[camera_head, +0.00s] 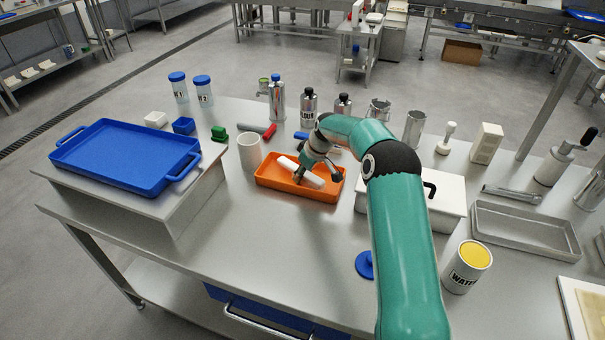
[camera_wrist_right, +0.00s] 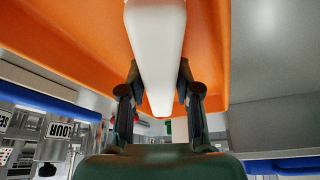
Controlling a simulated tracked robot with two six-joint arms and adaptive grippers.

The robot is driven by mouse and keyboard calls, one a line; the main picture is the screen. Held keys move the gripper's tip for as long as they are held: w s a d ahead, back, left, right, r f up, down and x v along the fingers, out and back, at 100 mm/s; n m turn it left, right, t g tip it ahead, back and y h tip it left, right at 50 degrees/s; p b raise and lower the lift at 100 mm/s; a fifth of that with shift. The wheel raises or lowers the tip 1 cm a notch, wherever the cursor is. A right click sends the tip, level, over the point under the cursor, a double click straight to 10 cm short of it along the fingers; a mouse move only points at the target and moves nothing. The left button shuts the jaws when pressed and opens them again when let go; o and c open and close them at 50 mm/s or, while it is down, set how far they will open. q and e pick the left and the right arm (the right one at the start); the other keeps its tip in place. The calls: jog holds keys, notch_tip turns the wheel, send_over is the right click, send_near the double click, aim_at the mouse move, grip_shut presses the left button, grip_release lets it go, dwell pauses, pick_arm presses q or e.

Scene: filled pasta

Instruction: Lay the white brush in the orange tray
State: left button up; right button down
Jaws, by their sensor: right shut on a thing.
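The orange tray (camera_head: 270,184) lies on the steel table, just right of a white cup. The white brush (camera_head: 288,164) is a long white bar over the tray's inside; whether it touches the tray floor I cannot tell. My right gripper (camera_head: 306,174) reaches down over the tray and is shut on the brush. In the right wrist view the brush (camera_wrist_right: 155,50) runs between the two fingers (camera_wrist_right: 160,95), with the orange tray (camera_wrist_right: 75,40) behind it. Part of the brush is hidden by the gripper in the head view. My left gripper is not in view.
The white cup (camera_head: 250,152) stands close at the tray's left. A white box (camera_head: 445,207) sits to the right, beside my arm. Bottles and canisters line the back. A blue tray (camera_head: 125,155) rests on a raised stand at left. The table front is mostly clear.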

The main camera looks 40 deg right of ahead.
jog(key=shift+f, duration=0.1)
jog(key=c, duration=0.8)
grip_release()
jog(key=b+v, duration=0.1)
jog(key=v, duration=1.1)
jog(key=shift+w+r, duration=0.1)
jog(key=shift+r, duration=0.15)
